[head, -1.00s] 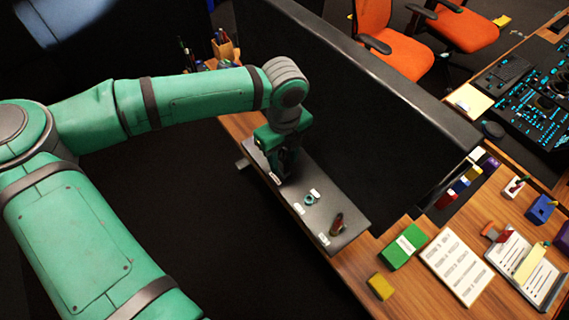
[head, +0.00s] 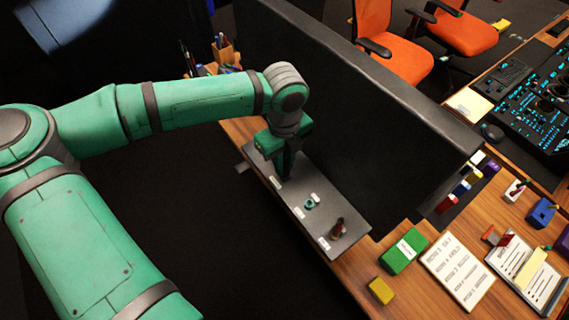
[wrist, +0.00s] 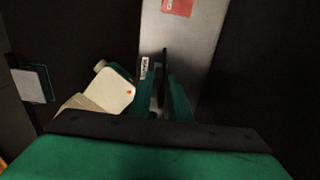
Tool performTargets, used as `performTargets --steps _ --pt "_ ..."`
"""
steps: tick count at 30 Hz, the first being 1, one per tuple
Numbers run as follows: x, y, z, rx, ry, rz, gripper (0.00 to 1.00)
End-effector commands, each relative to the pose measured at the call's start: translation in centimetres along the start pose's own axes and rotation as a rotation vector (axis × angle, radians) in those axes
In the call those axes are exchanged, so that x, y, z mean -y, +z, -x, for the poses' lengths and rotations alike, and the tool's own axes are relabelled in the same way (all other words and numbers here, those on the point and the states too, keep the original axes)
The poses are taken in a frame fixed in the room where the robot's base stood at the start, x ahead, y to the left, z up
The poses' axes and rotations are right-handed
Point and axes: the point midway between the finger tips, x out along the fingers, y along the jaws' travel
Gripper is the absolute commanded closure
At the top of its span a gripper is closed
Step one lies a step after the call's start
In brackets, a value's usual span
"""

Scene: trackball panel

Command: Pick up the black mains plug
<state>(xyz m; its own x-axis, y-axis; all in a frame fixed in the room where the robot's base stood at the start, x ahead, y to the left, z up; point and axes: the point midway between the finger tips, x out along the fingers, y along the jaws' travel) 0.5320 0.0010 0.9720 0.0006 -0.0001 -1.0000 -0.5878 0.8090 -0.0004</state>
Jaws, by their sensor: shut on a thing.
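My gripper (head: 287,172) points down over the far left part of a narrow grey panel (head: 322,226) in the head view. In the wrist view the green fingers of my gripper (wrist: 164,82) are closed on a thin dark thing, which I take to be the black mains plug (wrist: 165,57). Only a dark edge of it shows between the fingers; the rest is hidden. In the head view the arm and fingers hide the plug. I cannot tell whether it is clear of the panel.
A teal ring-shaped piece (head: 309,204) and a reddish-brown upright piece (head: 338,228) stand on the panel beside white labels. A tall dark screen (head: 365,125) rises close behind it. A green box (head: 403,251) and yellow block (head: 380,290) lie on the desk to the right.

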Motion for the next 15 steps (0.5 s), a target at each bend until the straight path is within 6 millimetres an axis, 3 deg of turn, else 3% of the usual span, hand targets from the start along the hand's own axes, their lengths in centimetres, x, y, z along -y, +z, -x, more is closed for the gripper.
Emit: performTargets --steps 6,15 --pt "-0.1 0.0 2.8 0.003 0.000 0.000 1.00" --pt "-5.0 -2.6 8.9 0.005 0.001 0.002 1.00"
